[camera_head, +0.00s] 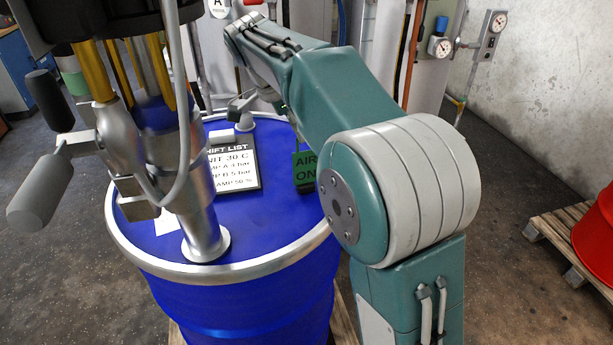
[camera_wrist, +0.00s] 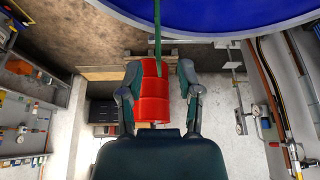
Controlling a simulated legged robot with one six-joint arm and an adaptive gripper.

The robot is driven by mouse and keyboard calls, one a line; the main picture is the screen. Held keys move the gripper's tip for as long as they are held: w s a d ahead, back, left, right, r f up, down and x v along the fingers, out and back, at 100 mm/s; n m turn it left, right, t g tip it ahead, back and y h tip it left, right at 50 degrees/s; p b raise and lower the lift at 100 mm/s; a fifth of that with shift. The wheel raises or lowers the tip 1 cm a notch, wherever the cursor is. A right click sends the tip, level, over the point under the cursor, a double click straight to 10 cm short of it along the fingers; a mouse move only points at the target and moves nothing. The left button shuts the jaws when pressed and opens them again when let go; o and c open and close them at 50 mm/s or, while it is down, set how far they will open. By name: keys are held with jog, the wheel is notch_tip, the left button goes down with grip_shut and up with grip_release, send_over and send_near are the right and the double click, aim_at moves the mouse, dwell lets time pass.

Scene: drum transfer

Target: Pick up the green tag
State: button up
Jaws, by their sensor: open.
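The green tag (camera_head: 306,167) reads "AIR ON" in dark letters. In the head view it is at the right part of the blue drum's top (camera_head: 280,210), beside my teal arm, which may hide part of it. In the wrist view my gripper (camera_wrist: 160,67) is open, with its two fingers apart. A thin green strip (camera_wrist: 157,35) comes down from the top edge to between the fingertips; it may be the tag seen edge-on. I cannot tell whether it touches a finger. I cannot make out my gripper in the head view.
A black-framed shift list board (camera_head: 234,168) lies on the drum top left of the tag. A metal pipe fitting (camera_head: 205,235) stands at the front left rim. A red drum (camera_head: 597,235) on a pallet is at the right. Gauges (camera_head: 439,47) line the back.

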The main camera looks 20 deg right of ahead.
aim_at(306, 151)
jog(key=shift+x, duration=0.8)
jog(key=f, duration=0.4)
jog(key=shift+d+f, duration=0.1)
jog(key=shift+d, duration=0.1)
jog(key=shift+d+f, duration=0.15)
jog(key=shift+d, duration=0.3)
grip_shut()
jog(key=shift+a, duration=0.1)
jog(key=shift+a, duration=0.1)
